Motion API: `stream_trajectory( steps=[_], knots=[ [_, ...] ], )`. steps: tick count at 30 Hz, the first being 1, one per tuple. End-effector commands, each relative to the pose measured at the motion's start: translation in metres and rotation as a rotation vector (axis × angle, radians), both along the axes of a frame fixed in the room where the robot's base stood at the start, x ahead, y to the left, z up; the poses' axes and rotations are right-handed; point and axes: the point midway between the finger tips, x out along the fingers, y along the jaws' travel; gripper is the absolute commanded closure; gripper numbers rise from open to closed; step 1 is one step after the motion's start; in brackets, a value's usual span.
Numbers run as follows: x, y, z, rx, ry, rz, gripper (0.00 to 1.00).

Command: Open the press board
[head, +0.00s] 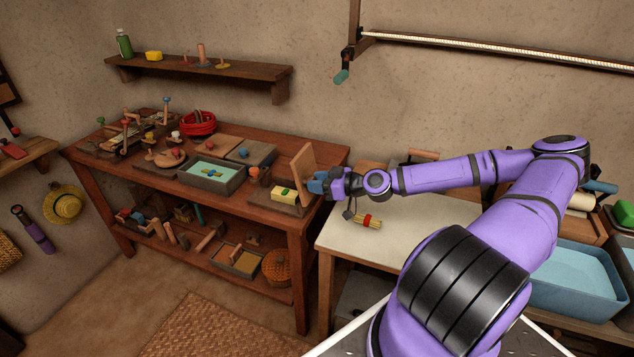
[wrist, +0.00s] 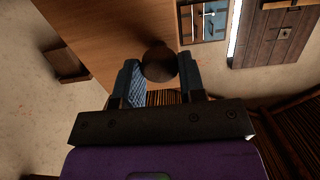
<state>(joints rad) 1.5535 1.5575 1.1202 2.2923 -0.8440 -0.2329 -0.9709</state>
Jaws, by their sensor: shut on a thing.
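The press board (head: 303,160) is a light wooden panel. It stands raised and tilted over its low base (head: 297,207) at the right end of the brown workbench. My gripper (head: 318,185) is at the right side of the panel. In the wrist view, my gripper (wrist: 160,78) is shut on a round dark knob (wrist: 158,62), with a finger on each side of it. The panel's wooden face (wrist: 105,35) shows behind the knob. My gripper hides the knob in the head view.
A blue-green water tray (head: 212,173) and small boards stand left of the press on the bench (head: 250,215). A pale table (head: 395,222) with a bundle of yellow sticks (head: 367,221) is to the right. A shelf (head: 205,69) hangs above.

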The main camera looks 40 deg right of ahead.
Motion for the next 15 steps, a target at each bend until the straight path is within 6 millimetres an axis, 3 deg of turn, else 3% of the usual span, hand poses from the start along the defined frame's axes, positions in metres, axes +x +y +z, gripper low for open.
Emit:
stream_trajectory(
  steps=[10,11,13,15],
  knots=[
    [-0.0007,-0.0004,-0.0029,0.001,0.006,0.0,1.0],
    [-0.0008,-0.0004,-0.003,0.001,0.006,0.0,0.56],
    [-0.0007,-0.0004,-0.0027,0.0,0.006,0.0,0.4],
    [-0.0006,-0.0003,-0.0022,0.0,0.005,0.0,0.37]
  ],
)
